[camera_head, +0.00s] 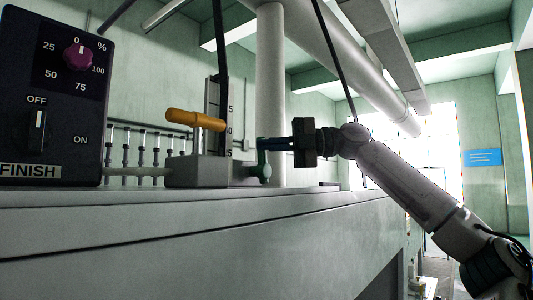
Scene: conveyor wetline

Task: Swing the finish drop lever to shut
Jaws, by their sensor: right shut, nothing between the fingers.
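An orange handle (195,119), which looks like the drop lever, lies nearly level, tilted slightly down to the right. It stands on a short post above a grey block (198,171) on the machine's top edge. My right gripper (262,145) reaches in from the right, with its fingers shut and empty. The fingertips are right of the handle and a little lower in the picture, apart from it. My left gripper is out of view.
A dark FINISH panel (53,100) with a purple dial (78,56) and an OFF/ON switch (38,131) stands at the left. An upright scale (212,100) and a thick pipe (270,80) rise behind the block. The machine's long top edge (180,206) runs below.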

